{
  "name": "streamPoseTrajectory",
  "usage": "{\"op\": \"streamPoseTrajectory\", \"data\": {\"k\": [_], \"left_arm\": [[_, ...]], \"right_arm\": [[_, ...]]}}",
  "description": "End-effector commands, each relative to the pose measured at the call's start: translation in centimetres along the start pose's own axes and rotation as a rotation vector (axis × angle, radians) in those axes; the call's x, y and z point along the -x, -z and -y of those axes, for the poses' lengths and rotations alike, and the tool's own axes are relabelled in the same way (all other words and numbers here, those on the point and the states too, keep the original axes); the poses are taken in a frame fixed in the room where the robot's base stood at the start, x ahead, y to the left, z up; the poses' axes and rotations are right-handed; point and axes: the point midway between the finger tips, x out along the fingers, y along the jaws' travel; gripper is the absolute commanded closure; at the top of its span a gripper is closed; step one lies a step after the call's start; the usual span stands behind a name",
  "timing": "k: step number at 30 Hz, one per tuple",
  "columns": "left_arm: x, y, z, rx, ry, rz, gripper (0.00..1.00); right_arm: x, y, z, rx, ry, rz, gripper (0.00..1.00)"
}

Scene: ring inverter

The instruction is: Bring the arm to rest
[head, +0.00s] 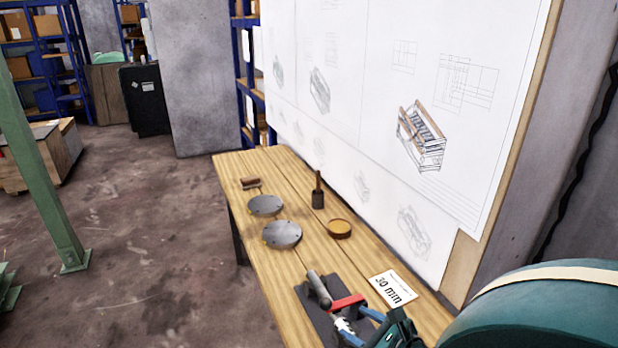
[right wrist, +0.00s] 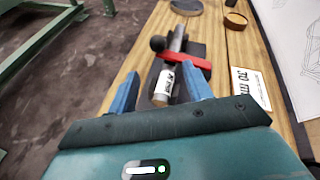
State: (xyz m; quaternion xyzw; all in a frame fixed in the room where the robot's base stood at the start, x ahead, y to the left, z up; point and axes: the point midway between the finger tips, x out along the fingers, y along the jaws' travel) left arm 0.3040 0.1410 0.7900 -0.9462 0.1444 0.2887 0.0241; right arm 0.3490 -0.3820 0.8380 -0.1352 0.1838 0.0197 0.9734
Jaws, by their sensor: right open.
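My right gripper (head: 350,316) is low in the head view, over the near part of the wooden table. In the right wrist view its two blue fingers (right wrist: 160,72) stand apart. Between them in the picture lies a cylindrical tool with a white label (right wrist: 164,84), a red bar (right wrist: 190,61) across it and a dark round knob (right wrist: 157,43). The tool rests on a dark mat (head: 311,308). I cannot tell whether the fingers touch it. My left gripper is not in view.
On the wooden table (head: 262,215) are two grey discs (head: 282,234) (head: 264,205), a yellow-brown round dish (head: 340,228), a dark wooden-handled tool (head: 318,198), a brush-like item (head: 250,183) and a "30 mm" card (head: 392,288). A drawing board (head: 400,60) rises along the right. Open floor lies left.

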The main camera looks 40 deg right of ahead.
Motion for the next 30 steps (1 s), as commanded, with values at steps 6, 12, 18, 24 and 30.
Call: {"op": "streamPoseTrajectory", "data": {"k": [6,12,18,24,30], "left_arm": [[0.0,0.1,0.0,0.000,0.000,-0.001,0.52],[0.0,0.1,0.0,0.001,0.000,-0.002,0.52],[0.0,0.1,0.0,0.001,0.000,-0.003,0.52],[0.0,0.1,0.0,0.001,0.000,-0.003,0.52],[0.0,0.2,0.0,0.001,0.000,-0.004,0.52]], "right_arm": [[0.0,0.0,0.0,-0.015,0.005,0.000,0.50],[0.7,-1.1,-0.2,-0.573,0.202,0.021,0.50],[3.8,0.1,-3.1,-1.667,0.605,0.004,0.50],[6.5,0.7,-8.4,-2.303,0.898,-0.083,0.50],[8.7,-0.4,-13.5,-2.704,1.147,-0.214,0.50]]}}
